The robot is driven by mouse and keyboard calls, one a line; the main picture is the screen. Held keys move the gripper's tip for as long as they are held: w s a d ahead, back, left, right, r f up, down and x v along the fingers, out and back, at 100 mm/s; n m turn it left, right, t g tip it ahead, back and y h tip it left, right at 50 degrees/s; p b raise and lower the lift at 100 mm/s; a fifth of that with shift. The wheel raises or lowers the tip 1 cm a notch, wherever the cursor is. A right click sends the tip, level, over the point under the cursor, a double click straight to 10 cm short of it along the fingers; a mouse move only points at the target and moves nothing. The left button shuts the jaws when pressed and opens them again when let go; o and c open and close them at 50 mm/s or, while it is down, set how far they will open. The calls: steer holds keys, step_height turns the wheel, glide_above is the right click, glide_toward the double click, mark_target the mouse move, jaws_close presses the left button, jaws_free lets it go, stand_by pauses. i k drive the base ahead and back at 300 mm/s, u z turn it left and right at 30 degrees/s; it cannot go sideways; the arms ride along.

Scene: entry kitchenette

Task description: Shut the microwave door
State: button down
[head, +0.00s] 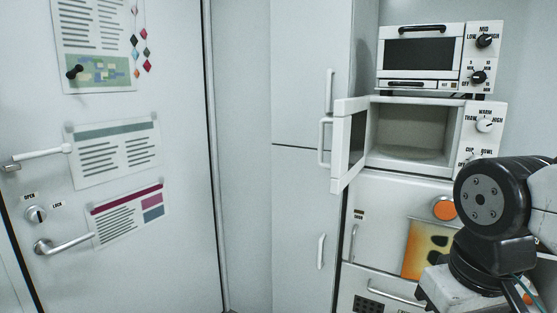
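The white microwave (483,140) stands on a white cabinet at the right, with its knobs on the right side of its front. Its door (348,145) is open and swung out to the left, hinged at the left edge. The door has a dark window and a white handle (325,142) on its outer left side. The microwave's cavity looks empty. A black and grey part of my arm shows at the lower right, in front of the cabinet. My gripper is out of view.
A toaster oven (420,55) sits on top of the microwave, its door shut. A tall white cupboard (308,60) stands left of the open microwave door. A white entry door (120,230) with papers and lever handles fills the left.

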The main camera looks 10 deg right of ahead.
mark_target(349, 138)
steer(key=u, duration=0.05)
steer(key=i, duration=0.85)
steer(key=z, duration=0.1)
